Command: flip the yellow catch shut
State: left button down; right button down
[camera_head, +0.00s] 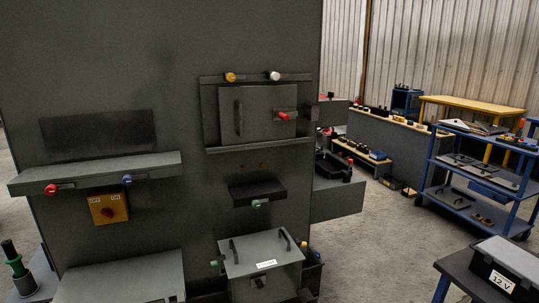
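The yellow catch (231,77) sits on the left part of the ledge above a small dark door (258,113) in the grey panel. It has a rounded yellow knob. At this size I cannot tell whether it is open or shut. A white-knobbed catch (273,76) sits on the same ledge to its right. A red-knobbed catch (285,116) is on the right side of the door, which has a vertical handle. Neither of my grippers shows in the view.
A shelf at left carries red (51,189) and blue (127,180) knobs above a yellow switch box (108,208). A lidded grey box (262,252) stands below. A blue cart (479,178) and dark table (468,276) stand right, with open floor between.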

aim_at(301, 244)
jog(key=i+l, duration=0.8)
jog(key=i, duration=0.15)
jog(key=u, duration=0.05)
